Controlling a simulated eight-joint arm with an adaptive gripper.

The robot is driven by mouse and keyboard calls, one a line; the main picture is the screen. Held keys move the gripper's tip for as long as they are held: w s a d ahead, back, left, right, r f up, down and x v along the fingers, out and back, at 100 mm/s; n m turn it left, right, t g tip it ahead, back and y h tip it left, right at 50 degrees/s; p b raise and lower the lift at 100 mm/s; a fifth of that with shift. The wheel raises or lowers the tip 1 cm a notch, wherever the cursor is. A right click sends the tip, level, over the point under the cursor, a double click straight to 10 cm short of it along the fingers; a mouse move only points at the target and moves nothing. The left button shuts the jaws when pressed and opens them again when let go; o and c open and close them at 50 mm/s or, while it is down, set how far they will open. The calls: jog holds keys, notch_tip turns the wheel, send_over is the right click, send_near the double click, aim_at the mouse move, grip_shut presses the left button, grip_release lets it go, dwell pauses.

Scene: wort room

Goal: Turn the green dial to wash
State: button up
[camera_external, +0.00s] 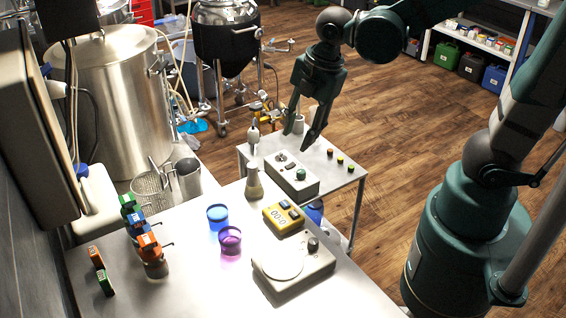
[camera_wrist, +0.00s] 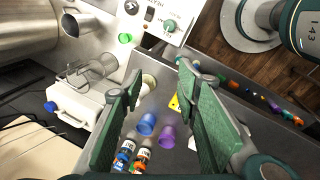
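The green dial (camera_external: 301,174) sits on top of a pale control box (camera_external: 287,180) on the metal cart. A black knob (camera_external: 281,157) is on the same box. In the wrist view the green dial (camera_wrist: 170,26) is near the top, on the box (camera_wrist: 153,12) with printed markings. The lettering is too small to read surely, so I cannot tell the dial's setting. My gripper (camera_external: 301,137) is open and empty, above the box and apart from the dial. In the wrist view its fingers (camera_wrist: 160,72) are spread, with the dial beyond the tips.
Red, yellow and green buttons (camera_external: 340,160) are on the cart right of the box.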

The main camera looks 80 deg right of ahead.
aim_at(301, 171)
jog(key=d+f+n+g, duration=0.1)
jog(key=d+f+n, duration=0.2)
jog(key=f+n, duration=0.2)
jog(key=d+f+n+g, duration=0.1)
jog(key=d+f+n, duration=0.1)
jog(key=f+n, duration=0.1)
jog(key=shift+w+d+f+g+y, duration=0.15)
jog(key=shift+d+g+y, duration=0.15)
jog(key=shift+d, duration=0.05)
jog(key=shift+d+f+n, duration=0.25)
jog(key=shift+f+n, duration=0.15)
jog(key=shift+n, duration=0.1)
jog(key=shift+f, duration=0.15)
jog(key=shift+f+b, duration=0.55)
jog(key=shift+f, duration=3.2)
jog(key=c, duration=0.9)
